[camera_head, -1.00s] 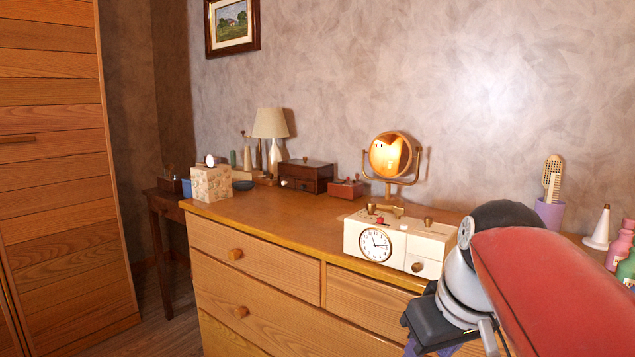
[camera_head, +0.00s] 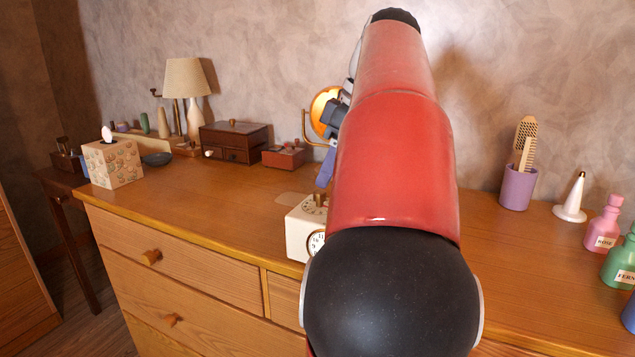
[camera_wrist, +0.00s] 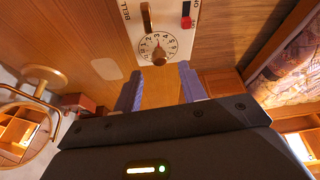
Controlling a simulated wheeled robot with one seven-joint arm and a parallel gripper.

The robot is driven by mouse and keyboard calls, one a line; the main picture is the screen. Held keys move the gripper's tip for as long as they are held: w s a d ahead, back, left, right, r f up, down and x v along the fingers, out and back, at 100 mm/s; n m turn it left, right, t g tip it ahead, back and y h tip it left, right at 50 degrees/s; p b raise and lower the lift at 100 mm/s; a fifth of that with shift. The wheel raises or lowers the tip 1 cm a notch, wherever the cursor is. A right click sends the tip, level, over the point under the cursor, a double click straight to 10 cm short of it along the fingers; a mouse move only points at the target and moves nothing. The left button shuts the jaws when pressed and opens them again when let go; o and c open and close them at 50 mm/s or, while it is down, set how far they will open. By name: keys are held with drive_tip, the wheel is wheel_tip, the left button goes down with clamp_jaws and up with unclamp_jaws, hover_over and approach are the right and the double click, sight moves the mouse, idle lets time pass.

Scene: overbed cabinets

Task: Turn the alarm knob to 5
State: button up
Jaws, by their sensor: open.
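The cream alarm clock (camera_head: 301,232) stands on the dresser top; my arm hides most of it in the head view. The wrist view shows its top panel with a round white numbered dial (camera_wrist: 146,47) and a brown knob (camera_wrist: 159,57) at its middle. I cannot tell surely which number the knob points to. A red switch (camera_wrist: 186,22) and a brass lever (camera_wrist: 146,17) by the word BELL are on the same panel. My gripper (camera_wrist: 160,84) is open and empty, its two blue-purple fingers apart from the knob. One finger shows in the head view (camera_head: 326,169) above the clock.
On the dresser (camera_head: 220,205) stand a round mirror (camera_head: 322,108), a small red-brown box (camera_head: 284,155) and a dark drawer box (camera_head: 234,141) behind the clock. A purple cup (camera_head: 517,187) and bottles (camera_head: 603,225) are at right.

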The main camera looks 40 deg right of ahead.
sight(320, 192)
drive_tip(key=shift+x, duration=1.75)
clamp_jaws()
